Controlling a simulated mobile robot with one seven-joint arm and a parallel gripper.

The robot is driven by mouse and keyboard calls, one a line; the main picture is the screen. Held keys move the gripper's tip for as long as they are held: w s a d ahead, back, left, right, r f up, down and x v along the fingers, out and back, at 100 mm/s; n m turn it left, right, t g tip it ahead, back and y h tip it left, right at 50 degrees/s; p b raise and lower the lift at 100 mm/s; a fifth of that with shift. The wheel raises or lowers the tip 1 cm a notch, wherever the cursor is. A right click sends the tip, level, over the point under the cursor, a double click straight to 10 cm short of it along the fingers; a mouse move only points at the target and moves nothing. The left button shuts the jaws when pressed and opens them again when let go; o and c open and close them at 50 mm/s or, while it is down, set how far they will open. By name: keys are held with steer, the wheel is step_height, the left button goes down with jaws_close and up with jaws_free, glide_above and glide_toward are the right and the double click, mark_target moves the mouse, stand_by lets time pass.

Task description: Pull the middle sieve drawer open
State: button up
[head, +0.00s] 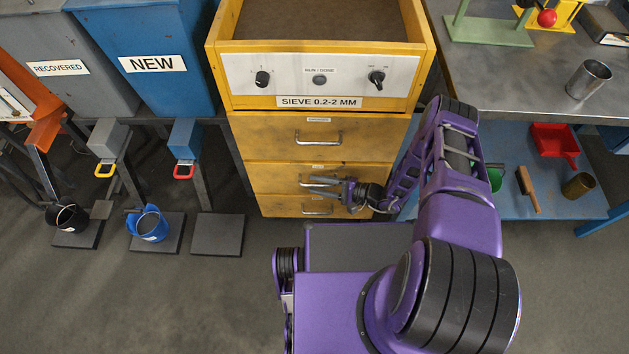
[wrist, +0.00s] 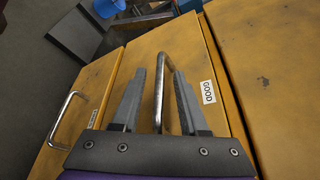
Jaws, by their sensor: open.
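The yellow sieve cabinet has three stacked drawers. The middle drawer (head: 270,177) looks flush with the front and carries a metal bar handle. In the wrist view the drawer front (wrist: 203,65) bears a GOOD label (wrist: 208,92). My gripper (head: 315,186) is at this drawer front, with its fingers open. In the wrist view my gripper (wrist: 160,75) has one finger on each side of the bar handle (wrist: 158,98). Gaps show beside the bar, so the fingers do not look closed on it. My gripper partly hides the handle in the head view.
The upper drawer (head: 280,130) and lower drawer (head: 280,205) also have bar handles; the lower handle (wrist: 63,120) is close by in the wrist view. A blue-shelved bench (head: 515,205) stands right of the cabinet. Blue bucket (head: 148,224) and black bucket (head: 68,218) stand left.

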jaws_close()
stand_by(1.5)
